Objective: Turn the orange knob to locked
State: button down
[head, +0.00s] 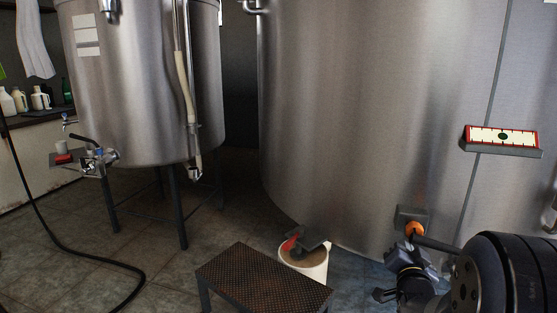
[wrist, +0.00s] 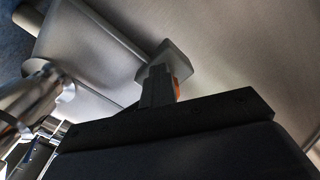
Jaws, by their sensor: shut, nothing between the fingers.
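The orange knob (head: 414,229) sits low on the big steel tank at the lower right of the head view, in front of a grey plate (head: 408,213). In the wrist view only a sliver of the knob (wrist: 177,88) shows, beside my fingers. My gripper (wrist: 157,72) is shut and empty, its fingers pointing at the grey plate and overlapping the knob. Whether they touch it I cannot tell. In the head view a dark bar, seemingly my gripper (head: 427,240), reaches the knob from the right. The knob's pointer and any locked mark are not readable.
A metal valve (head: 412,270) is just below the knob. A gauge plate (head: 502,139) is higher on the tank. A rusty-topped step (head: 265,282) and a white bucket (head: 305,268) stand on the floor to the left. A smaller tank (head: 145,90) is farther left.

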jog(key=shift+r, duration=0.25)
dwell(0.3)
jog(key=b+v, duration=0.3)
jog(key=v, duration=0.3)
jog(key=shift+a+f, duration=0.2)
jog(key=shift+f, duration=0.2)
